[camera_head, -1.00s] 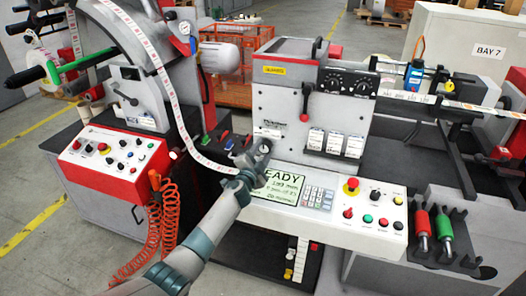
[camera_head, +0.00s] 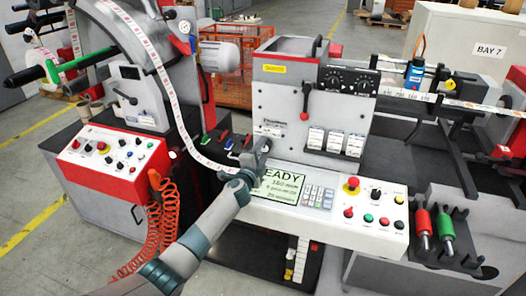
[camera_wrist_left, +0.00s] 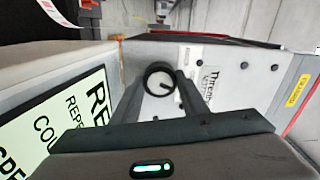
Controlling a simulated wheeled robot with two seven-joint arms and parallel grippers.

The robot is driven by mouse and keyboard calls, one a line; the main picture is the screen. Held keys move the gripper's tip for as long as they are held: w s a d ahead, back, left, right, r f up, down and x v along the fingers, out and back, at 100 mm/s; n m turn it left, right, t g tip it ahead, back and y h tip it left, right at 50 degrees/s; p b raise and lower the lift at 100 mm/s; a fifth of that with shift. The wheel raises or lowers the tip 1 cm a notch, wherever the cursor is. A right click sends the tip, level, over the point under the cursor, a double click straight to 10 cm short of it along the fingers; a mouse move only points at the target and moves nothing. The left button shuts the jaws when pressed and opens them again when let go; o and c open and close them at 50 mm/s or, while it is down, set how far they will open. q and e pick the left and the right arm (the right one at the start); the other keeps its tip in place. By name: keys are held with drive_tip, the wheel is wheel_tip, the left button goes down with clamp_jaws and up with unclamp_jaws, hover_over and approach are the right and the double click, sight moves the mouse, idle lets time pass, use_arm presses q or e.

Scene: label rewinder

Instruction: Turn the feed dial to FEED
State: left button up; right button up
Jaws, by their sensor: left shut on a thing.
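The feed dial (camera_wrist_left: 159,80) is a round black knob with a pale pointer line on the grey front of the machine. In the left wrist view it sits between my two fingers, and the pointer slants toward the lower right of that picture. My left gripper (camera_head: 262,147) is at the lower left of the grey front panel and is shut on the dial; it also shows in the wrist view (camera_wrist_left: 165,90). In the head view the gripper hides most of the dial. Its position labels cannot be read. My right gripper is not in view.
A green READY screen (camera_head: 279,187) lies just below my gripper, with a keypad (camera_head: 318,196) and several buttons to its right. The label web (camera_head: 181,128) curves close by on the left.

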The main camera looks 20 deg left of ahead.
use_arm(q)
drive_tip(key=shift+f+m, duration=0.1)
drive_tip(key=shift+m, duration=1.6)
drive_tip(key=o, duration=1.1)
drive_tip(key=shift+s, duration=0.15)
drive_tip(key=shift+s, duration=0.45)
drive_tip(key=s, duration=0.5)
drive_tip(key=s+b, duration=0.1)
drive_tip(key=s, duration=0.8)
drive_tip(key=shift+s+a+b, duration=0.25)
drive_tip(key=shift+s+b, duration=0.1)
drive_tip(key=shift+s, duration=0.8)
